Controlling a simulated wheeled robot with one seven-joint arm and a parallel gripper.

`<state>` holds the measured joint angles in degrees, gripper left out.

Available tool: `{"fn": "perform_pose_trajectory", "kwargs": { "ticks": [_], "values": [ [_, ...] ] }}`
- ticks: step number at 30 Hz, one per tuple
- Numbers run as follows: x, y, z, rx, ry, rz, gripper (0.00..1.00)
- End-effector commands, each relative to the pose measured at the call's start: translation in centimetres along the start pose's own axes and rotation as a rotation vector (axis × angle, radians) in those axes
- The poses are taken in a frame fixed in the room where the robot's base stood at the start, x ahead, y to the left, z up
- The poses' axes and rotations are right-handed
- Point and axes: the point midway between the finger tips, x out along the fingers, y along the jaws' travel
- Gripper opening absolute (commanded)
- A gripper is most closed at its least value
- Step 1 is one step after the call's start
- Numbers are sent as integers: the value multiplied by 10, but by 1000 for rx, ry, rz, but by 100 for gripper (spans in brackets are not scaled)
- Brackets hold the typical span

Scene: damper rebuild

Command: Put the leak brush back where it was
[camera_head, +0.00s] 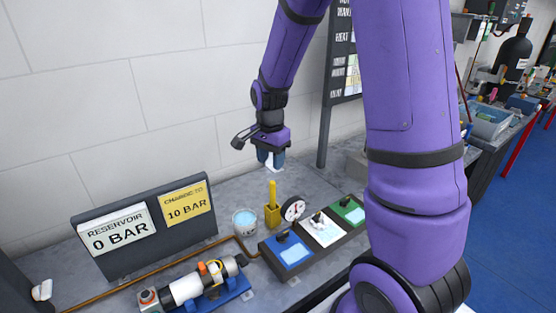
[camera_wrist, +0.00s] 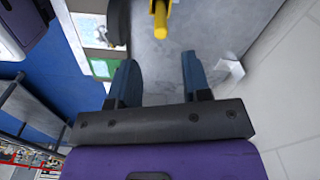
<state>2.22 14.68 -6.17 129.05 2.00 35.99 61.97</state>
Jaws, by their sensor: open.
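A yellow brush handle (camera_head: 272,190), which looks like the leak brush, stands upright in a small yellow holder (camera_head: 272,214) on the grey bench. Its bristle end is hidden in the holder. Yellow parts of the brush and holder (camera_wrist: 161,18) show at the top edge of the wrist view, beyond the fingertips. My gripper (camera_head: 270,160) is above the handle's top and apart from it. In the wrist view its two blue fingers (camera_wrist: 158,72) are spread with nothing between them. A white cup of light blue liquid (camera_head: 245,220) stands left of the holder.
A round gauge (camera_head: 293,209) stands right of the holder. Blue, white and green panels (camera_head: 323,229) with black handles lie in a row. A sign board (camera_head: 146,226) and a cylinder device (camera_head: 195,288) are at left. A small white object (camera_wrist: 230,72) lies near the wall.

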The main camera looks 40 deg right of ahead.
Motion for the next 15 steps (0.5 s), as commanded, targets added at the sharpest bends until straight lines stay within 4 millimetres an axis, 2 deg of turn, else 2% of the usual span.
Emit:
{"fn": "perform_pose_trajectory", "kwargs": {
  "ticks": [5,9,15],
  "values": [
    [-34,9,11,-103,12,-45,44],
    [-75,27,27,-256,36,-99,44],
    [-125,60,52,-485,86,-168,44]
  ]
}}
